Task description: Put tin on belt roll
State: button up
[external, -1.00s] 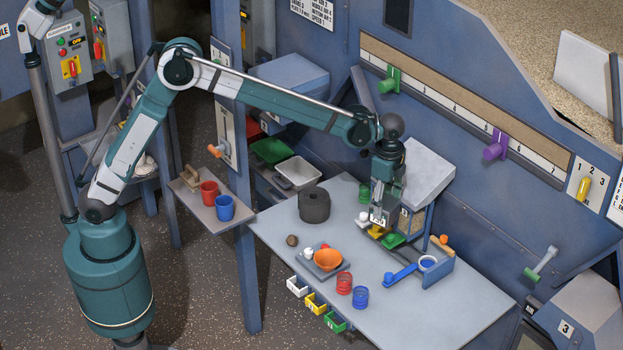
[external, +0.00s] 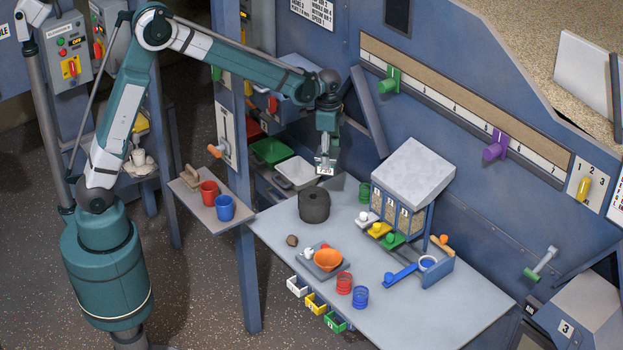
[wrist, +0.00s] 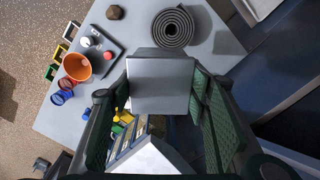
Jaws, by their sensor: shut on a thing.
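The tin (external: 325,167) is a small grey box with a number label on its front. My gripper (external: 326,150) is shut on it and holds it in the air, well clear of the table. In the wrist view the tin's flat grey face (wrist: 160,82) sits between the two green fingers (wrist: 160,105). The belt roll (external: 314,206) is a dark grey coiled strip lying on the table, below the tin in the external view. In the wrist view its spiral (wrist: 175,27) shows past the tin's far edge, with nothing on it.
A grey hopper (external: 413,170) with coloured spouts stands right of the belt roll. A scale with an orange bowl (external: 328,260), red jar (external: 344,284) and blue jar (external: 361,298) stand in front. A shelf with red and blue cups (external: 225,207) is left. The table's front right is clear.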

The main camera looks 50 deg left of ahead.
jog(key=n, duration=0.1)
send_over(314, 196)
jog(key=shift+s+f+p, duration=0.1)
jog(key=shift+f+p, duration=0.2)
jog(key=shift+f, duration=2.2)
jog(key=shift+f, duration=0.1)
notch_tip(314, 196, down, 6)
jog(key=shift+f, duration=0.1)
jog(key=shift+f, duration=1.8)
jog(key=shift+f, duration=0.15)
